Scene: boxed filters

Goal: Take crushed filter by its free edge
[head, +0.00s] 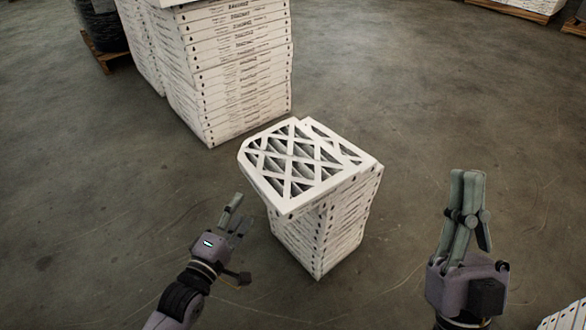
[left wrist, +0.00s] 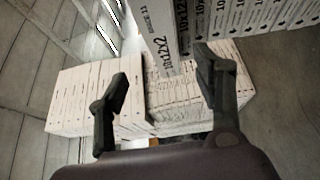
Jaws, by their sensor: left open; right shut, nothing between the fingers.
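The crushed filter (head: 293,192) lies on top of a short stack of filters in the head view. It is white-framed with a criss-cross face and a bent-in left corner. It is turned askew, and its left and near edges hang out past the stack. My left gripper (head: 240,211) is open and empty, left of and apart from the overhanging edge. In the left wrist view, a printed white edge (left wrist: 157,40) shows between the open fingers (left wrist: 163,70); I cannot tell its distance. My right gripper (head: 467,176) is shut and empty, well right of the stack.
The short stack (head: 322,244) of white boxed filters stands on the concrete floor. A taller stack (head: 232,75) stands behind it to the left. A pallet with dark wrapped goods (head: 100,28) is at the far left.

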